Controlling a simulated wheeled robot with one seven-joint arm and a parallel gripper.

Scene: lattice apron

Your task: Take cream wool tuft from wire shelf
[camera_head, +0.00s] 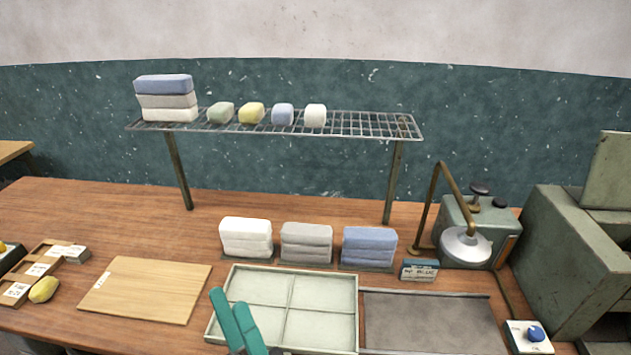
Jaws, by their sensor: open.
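The cream wool tuft (315,116) is a small off-white rounded block. It sits on the wire shelf (365,124) at the right end of a row of tufts, with bare wire to its right. My gripper (231,297) has two teal fingers, parted a little and empty. It shows at the bottom of the view, over the left part of the pale divided tray, well below and to the left of the cream tuft.
Green, yellow and blue tufts (282,114) stand left of the cream one, beside a stack of folded cloths (166,98). Folded stacks (306,243) stand below the shelf. The divided tray (357,310) and a board (145,290) lie in front.

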